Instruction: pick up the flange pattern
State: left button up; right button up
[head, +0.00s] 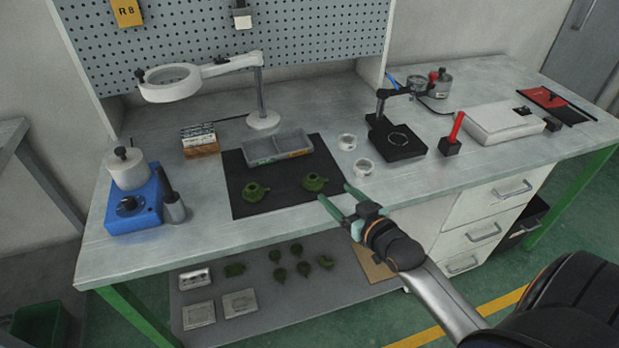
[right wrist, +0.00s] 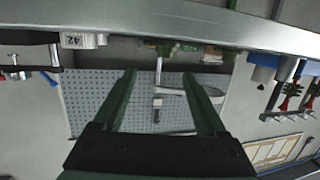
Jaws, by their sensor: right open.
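Two green wax patterns with round bases and raised necks stand apart on the black mat (head: 285,200). One pattern (head: 255,191) is at the left and the other (head: 315,182) at the right; I cannot tell from looks alone which is the flange pattern. My right gripper (head: 334,193) is open and empty at the mat's right front corner, close to the right pattern. In the right wrist view, the open fingers (right wrist: 160,80) point toward the bench, with something green (right wrist: 175,47) beyond them, partly cut by the bench edge. My left gripper is not in view.
A grey divided tray (head: 277,147) stands behind the patterns. A magnifier lamp (head: 172,82) reaches over the back left. A blue wax pot unit (head: 135,203) stands at the left. Two white rings (head: 364,166) and a black stand (head: 398,141) are right of the mat. Several green pieces lie on the lower shelf (head: 250,325).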

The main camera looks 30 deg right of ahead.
aim_at(314, 178)
jog(key=w, duration=0.2)
jog(key=w+f, duration=0.1)
jog(key=w, duration=0.1)
jog(key=shift+a, duration=0.2)
jog(key=shift+w+a+f+b, duration=0.1)
jog(key=shift+w+f+b, duration=0.05)
jog(key=shift+w, duration=0.9)
jog(key=shift+w+d+f+b, duration=0.1)
jog(key=shift+w+f+b, duration=0.1)
jog(key=shift+w, duration=0.8)
jog(key=shift+w+a+f+b, duration=0.1)
jog(key=shift+w+f+b, duration=0.05)
jog(key=shift+w, duration=0.9)
grip_shut()
